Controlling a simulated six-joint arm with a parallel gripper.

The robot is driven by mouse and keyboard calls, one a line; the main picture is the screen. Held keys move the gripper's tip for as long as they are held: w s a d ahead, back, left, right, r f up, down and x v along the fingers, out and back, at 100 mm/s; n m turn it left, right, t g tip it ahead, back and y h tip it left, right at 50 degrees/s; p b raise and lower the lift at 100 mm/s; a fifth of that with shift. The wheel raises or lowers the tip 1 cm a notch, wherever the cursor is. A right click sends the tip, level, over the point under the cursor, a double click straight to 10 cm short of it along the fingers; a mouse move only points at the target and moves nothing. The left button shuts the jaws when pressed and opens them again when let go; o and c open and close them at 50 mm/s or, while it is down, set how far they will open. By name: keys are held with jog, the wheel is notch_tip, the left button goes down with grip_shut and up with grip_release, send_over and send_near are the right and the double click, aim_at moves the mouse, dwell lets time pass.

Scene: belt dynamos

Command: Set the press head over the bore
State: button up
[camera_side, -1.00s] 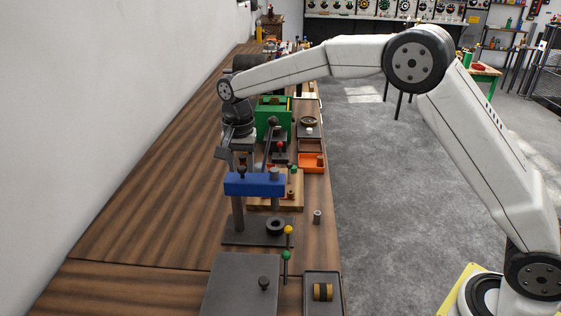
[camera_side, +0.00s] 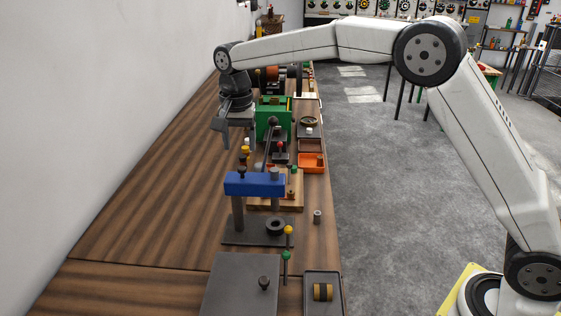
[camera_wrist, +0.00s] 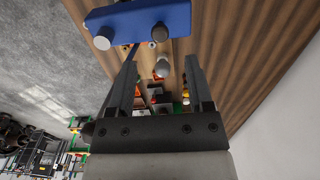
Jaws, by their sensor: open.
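The blue press head (camera_side: 255,186) is carried on a grey post (camera_side: 238,214) above a dark base plate (camera_side: 240,235). A dark knob (camera_side: 242,172) sits on its left end. A grey ram passes through its right end, just above the black ring with the bore (camera_side: 276,227) in the side view; I cannot tell if they line up exactly. My gripper (camera_side: 222,140) is open and empty, above and behind the press. In the wrist view the blue head (camera_wrist: 150,22) lies beyond the open fingers of my gripper (camera_wrist: 161,72).
A green box (camera_side: 272,121), an orange tray (camera_side: 312,163) and a wooden board stand behind the press. Yellow-topped and green-topped pins (camera_side: 286,256) stand in front right. A small grey cylinder (camera_side: 317,217) stands right of the press. The left bench is clear.

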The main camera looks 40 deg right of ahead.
jog(key=shift+r, duration=1)
jog(key=s+d+f+n+t, duration=0.1)
jog(key=s+d+f+n, duration=0.2)
jog(key=s, duration=0.5)
jog(key=s+d+f+n, duration=0.3)
jog(key=s+f, duration=0.3)
jog(key=s, duration=0.3)
jog(key=s+d+f+n+t, duration=0.1)
jog(key=s+d+f+n, duration=0.2)
jog(key=s, duration=0.6)
jog(key=shift+s+d+f+t, duration=0.15)
jog(key=shift+d+f+t, duration=0.15)
jog(key=shift+d+f, duration=0.75)
